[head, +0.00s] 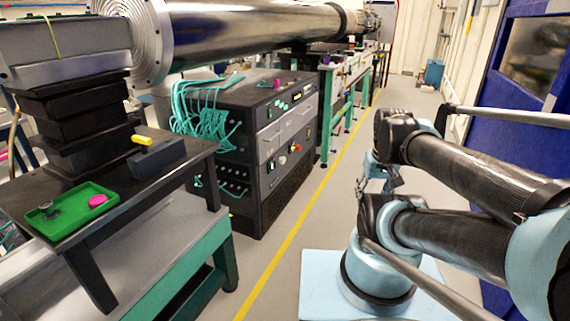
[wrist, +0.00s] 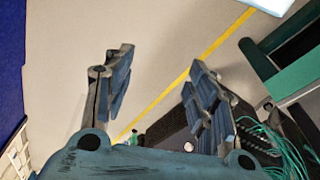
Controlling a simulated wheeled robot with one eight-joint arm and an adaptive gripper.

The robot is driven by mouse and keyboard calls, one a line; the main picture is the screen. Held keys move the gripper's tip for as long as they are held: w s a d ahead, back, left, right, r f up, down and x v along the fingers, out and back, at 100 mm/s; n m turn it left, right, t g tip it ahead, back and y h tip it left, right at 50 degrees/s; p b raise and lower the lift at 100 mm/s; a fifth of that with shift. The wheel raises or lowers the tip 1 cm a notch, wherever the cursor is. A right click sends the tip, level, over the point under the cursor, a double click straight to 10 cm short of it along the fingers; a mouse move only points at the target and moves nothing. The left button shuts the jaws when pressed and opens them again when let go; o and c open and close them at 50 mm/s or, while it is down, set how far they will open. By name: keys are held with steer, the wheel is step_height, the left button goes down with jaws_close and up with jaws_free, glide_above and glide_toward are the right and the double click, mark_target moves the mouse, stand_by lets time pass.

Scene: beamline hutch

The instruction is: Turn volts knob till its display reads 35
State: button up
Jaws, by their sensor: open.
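The black equipment cabinet (head: 250,150) stands left of the yellow floor line in the head view. Its front carries small lit displays (head: 283,106) near the top and several knobs, one of them red (head: 297,147). The readings and labels are too small to read, so I cannot tell which knob is volts. My gripper (wrist: 160,88) is open and empty in the wrist view, with bare floor between its fingers. Part of a black cabinet (wrist: 175,125) shows behind the right finger. The gripper is apart from the cabinet, across the floor line.
A dark table (head: 185,160) at left holds a green tray (head: 75,222) with a pink item and a block with a yellow top. Green cables (head: 200,105) hang on the cabinet's left side. A blue door (head: 520,60) is at right. The aisle floor beyond is clear.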

steer(key=w+a+r+n+y, duration=0.2)
steer(key=w+a+r, duration=0.3)
steer(key=w, duration=0.5)
steer(key=w+a+n+t+y, duration=0.1)
steer(key=w+a+n+y, duration=0.3)
steer(key=w, duration=1.2)
steer(key=w+a+y, duration=0.3)
steer(key=w+a, duration=0.2)
steer(key=w, duration=1)
steer(key=w+a+f+n+t+y, duration=0.1)
steer(key=w+f+y, duration=0.1)
steer(key=w+f, duration=0.6)
steer(key=w+a+f+n+y, duration=0.2)
steer(key=w+f, duration=0.3)
steer(key=w, duration=0.4)
steer(key=n+t+y, duration=0.2)
steer(key=y, duration=0.2)
glide_toward(285, 160)
steer(key=x, duration=0.9)
steer(key=shift+s+a+r, duration=0.15)
steer(key=shift+s+a, duration=0.05)
steer(key=shift+a, duration=0.2)
